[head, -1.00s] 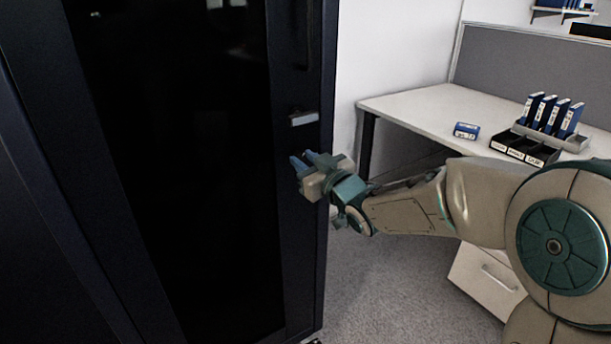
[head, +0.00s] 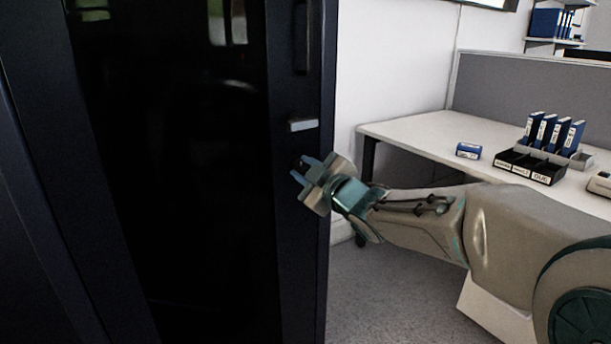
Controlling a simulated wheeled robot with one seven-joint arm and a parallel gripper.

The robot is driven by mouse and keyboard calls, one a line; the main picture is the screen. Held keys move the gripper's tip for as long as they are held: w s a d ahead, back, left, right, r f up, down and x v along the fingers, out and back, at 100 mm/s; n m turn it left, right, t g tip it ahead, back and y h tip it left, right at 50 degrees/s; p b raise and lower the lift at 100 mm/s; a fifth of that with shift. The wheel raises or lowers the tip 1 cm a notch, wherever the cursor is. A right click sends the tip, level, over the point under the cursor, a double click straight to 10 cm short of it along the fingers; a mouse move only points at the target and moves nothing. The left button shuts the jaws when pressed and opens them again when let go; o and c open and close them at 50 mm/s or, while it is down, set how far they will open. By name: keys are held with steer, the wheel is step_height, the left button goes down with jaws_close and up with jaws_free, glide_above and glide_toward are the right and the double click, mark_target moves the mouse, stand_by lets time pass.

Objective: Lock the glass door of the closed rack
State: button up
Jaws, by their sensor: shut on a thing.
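The dark rack (head: 40,120) fills the left of the head view, and its black glass door (head: 180,190) looks shut. The door frame carries a tall dark handle (head: 302,38) and, below it, a small pale plate (head: 303,125). My gripper (head: 299,173) is at the door frame below this plate, its blue fingers pointing left at the frame. They are shut on a small dark lock part (head: 299,164), mostly hidden between them. I cannot tell whether it is a key or a knob, nor how it is turned.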

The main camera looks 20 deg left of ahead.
stand_by(0.4)
steer(key=o, duration=1)
steer(key=shift+s, duration=0.1)
steer(key=p+v, duration=0.3)
steer(key=v, duration=1)
steer(key=shift+d, duration=0.3)
steer(key=shift+s+r, duration=0.1)
steer(key=shift+s, duration=0.05)
